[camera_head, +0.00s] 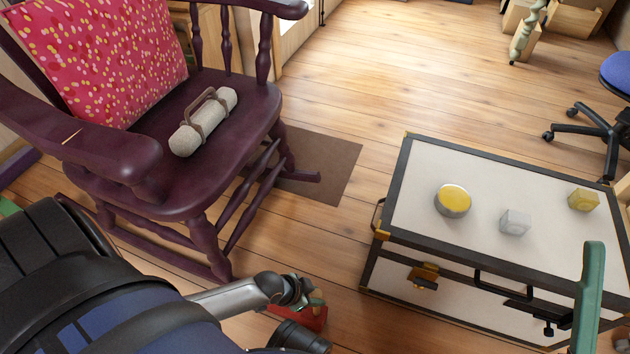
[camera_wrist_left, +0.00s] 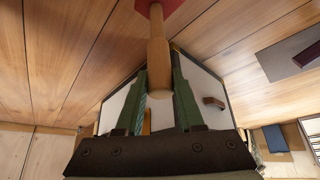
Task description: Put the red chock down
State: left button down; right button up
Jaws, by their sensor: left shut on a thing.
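The red chock (camera_head: 312,319) shows low in the middle of the head view, partly behind my own dark arm parts. In the left wrist view its red body (camera_wrist_left: 160,6) is at the top edge, mostly cut off, with a wooden handle (camera_wrist_left: 158,55) running down from it. My left gripper (camera_head: 317,299) is shut on this handle. In the wrist view the green fingers of the left gripper (camera_wrist_left: 160,85) stand on either side of the handle. I cannot tell whether the chock touches the floor.
A white trunk (camera_head: 420,168) at the right bears a yellow-topped round tin (camera_head: 453,200), a grey block (camera_head: 515,222) and a yellow block (camera_head: 583,200). A purple rocking chair (camera_head: 240,97) holds a grey roll (camera_head: 203,122). A brown mat (camera_head: 333,165) lies between on open floor.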

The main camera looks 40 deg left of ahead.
pick_arm(q)
jog(key=c, duration=1)
grip_release()
jog(key=shift+f, duration=0.2)
jog(key=o, duration=0.5)
jog(key=shift+r, duration=0.1)
